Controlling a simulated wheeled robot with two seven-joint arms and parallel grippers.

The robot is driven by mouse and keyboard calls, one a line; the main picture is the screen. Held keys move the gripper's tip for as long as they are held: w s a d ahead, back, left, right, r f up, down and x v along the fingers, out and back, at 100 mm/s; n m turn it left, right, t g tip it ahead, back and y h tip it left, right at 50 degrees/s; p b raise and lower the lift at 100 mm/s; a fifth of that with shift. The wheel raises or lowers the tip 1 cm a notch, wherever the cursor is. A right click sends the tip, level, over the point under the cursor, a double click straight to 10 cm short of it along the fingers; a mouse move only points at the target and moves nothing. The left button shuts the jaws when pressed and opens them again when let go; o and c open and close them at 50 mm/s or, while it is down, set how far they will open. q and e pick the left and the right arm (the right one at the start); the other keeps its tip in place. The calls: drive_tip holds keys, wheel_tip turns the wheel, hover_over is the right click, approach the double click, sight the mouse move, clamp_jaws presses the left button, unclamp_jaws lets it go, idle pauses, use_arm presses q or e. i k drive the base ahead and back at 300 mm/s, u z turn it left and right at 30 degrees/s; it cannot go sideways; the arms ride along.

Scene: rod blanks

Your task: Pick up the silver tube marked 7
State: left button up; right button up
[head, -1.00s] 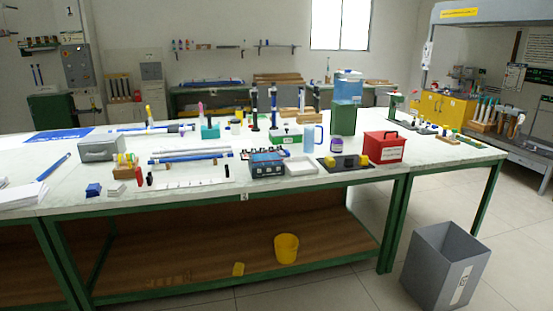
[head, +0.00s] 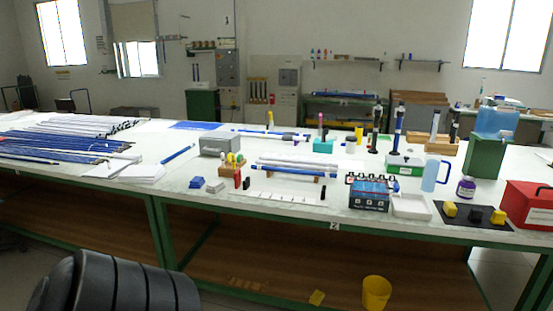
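No number 7 can be read on any tube from here, so I cannot tell which one is the marked tube. A bundle of pale, silvery-white rods (head: 85,124) lies on the left part of the long table. A bundle of dark blue rods (head: 60,147) lies in front of it. A pale tube (head: 295,161) and a blue tube (head: 293,171) lie on a low rack near the middle of the table. Neither of my grippers is in view.
The long white table (head: 130,207) has a green frame. A grey box (head: 220,145), blue device (head: 369,194), white tray (head: 410,206) and red case (head: 528,204) stand on it. A black ribbed rounded object (head: 115,285) is at the lower left; I cannot tell what it is.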

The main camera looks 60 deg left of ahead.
sight(261, 162)
drive_tip(key=u, duration=0.9)
drive_tip(key=i, duration=1.95)
drive_tip(key=u, duration=1.7)
